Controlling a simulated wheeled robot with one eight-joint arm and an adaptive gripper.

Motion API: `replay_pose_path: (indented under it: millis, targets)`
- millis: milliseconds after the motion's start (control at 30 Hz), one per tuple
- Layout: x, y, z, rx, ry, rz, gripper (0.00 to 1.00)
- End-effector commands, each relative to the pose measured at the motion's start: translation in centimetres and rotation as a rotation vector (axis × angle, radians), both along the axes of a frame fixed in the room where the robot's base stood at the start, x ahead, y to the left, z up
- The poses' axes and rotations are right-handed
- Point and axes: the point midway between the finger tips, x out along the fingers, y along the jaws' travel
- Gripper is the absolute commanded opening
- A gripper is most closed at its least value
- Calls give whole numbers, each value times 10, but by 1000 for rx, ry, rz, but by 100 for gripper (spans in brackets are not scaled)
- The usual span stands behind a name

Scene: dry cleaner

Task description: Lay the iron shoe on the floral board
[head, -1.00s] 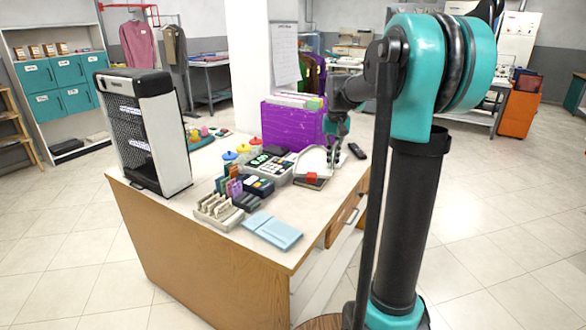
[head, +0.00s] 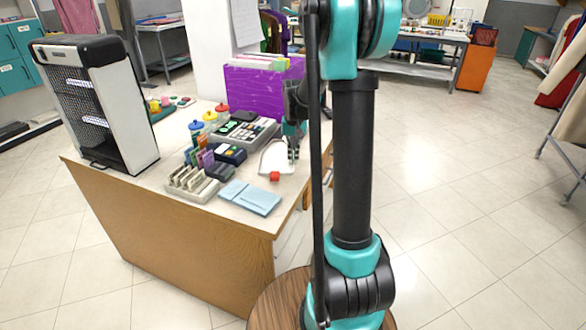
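The iron shoe (head: 276,162) is a pale, iron-shaped plate with a red piece at its near end. It appears over the right part of the counter top, right of the keypad machine. My gripper (head: 292,153) is at its right edge, small and partly dark in the head view. It appears shut on the shoe, which has moved along with it; the fingertips are too small to see clearly. The height of the shoe above the counter is hard to tell. I cannot make out a floral board in this view.
The wooden counter (head: 170,228) holds a black-and-white cabinet (head: 98,105), a purple box (head: 250,92), a keypad machine (head: 248,132), card holders and a light-blue folder (head: 250,197). Open tiled floor (head: 460,220) lies right of my arm. A garment rack (head: 562,150) stands at the far right.

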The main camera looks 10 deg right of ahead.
Motion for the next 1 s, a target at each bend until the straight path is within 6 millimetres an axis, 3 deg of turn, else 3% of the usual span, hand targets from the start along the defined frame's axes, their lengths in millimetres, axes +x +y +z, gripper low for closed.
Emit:
replay_pose_path:
  millis: [500,833,1000]
  targets:
    - [0,0,-50,0,0,0,0]
    - [0,0,-53,0,0,0,0]
    - [0,0,-53,0,0,0,22]
